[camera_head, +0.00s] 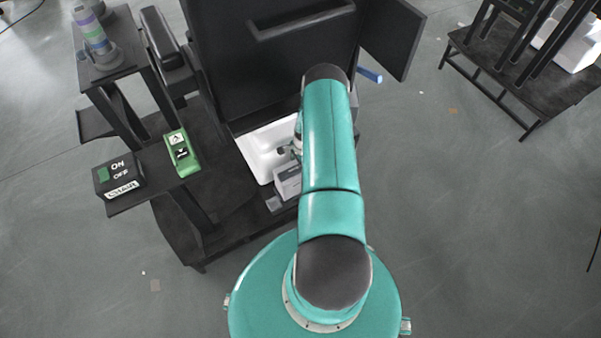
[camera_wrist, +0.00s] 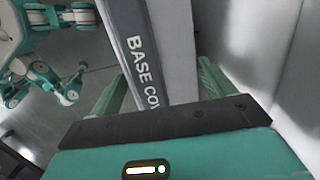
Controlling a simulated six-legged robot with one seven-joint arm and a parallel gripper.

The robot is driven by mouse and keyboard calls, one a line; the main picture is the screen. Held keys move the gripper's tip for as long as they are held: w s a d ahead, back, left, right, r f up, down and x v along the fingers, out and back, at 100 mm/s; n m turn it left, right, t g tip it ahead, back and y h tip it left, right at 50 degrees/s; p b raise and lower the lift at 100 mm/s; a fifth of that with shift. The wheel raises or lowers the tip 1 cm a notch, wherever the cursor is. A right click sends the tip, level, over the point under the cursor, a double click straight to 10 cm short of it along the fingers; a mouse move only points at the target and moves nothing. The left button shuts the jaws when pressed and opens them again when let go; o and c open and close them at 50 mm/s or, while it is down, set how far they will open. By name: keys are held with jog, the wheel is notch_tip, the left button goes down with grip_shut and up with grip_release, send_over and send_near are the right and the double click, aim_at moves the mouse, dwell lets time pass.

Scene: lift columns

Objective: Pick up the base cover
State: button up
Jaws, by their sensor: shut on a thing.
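The base cover (camera_wrist: 166,42) shows in the wrist view as a light grey piece with a dark grey side strip. The strip carries white lettering that starts "BASE COV", and the rest is hidden behind my gripper's dark edge. My gripper (camera_wrist: 160,75) is shut on it, with one green finger on each side. The far end of the cover runs out of the top of the wrist view. In the head view my teal arm hides most of the gripper and the cover. A grey block beside the arm (camera_head: 288,184) may be part of the cover, but I cannot tell.
A white tray (camera_head: 257,160) lies beneath the black cabinet (camera_head: 275,60). At the left, a black stand holds a green switch box (camera_head: 182,153), an ON/OFF box (camera_head: 118,175) and a signal lamp (camera_head: 92,35). A dark table (camera_head: 520,90) stands right.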

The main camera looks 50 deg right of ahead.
jog(key=shift+r, duration=0.1)
jog(key=shift+r, duration=0.55)
jog(key=a+r, duration=0.1)
jog(key=r, duration=0.1)
jog(key=a+r, duration=0.2)
jog(key=r, duration=0.1)
jog(key=s+a+r, duration=0.1)
jog(key=r, duration=0.1)
jog(key=shift+a+r, duration=0.25)
jog(key=shift+r, duration=0.05)
jog(key=s+a+r, duration=0.2)
jog(key=a+r, duration=0.2)
jog(key=a, duration=0.5)
jog(key=shift+r, duration=0.75)
notch_tip(320, 180, up, 7)
jog(key=shift+r, duration=0.15)
dwell(0.6)
jog(key=shift+a, duration=0.1)
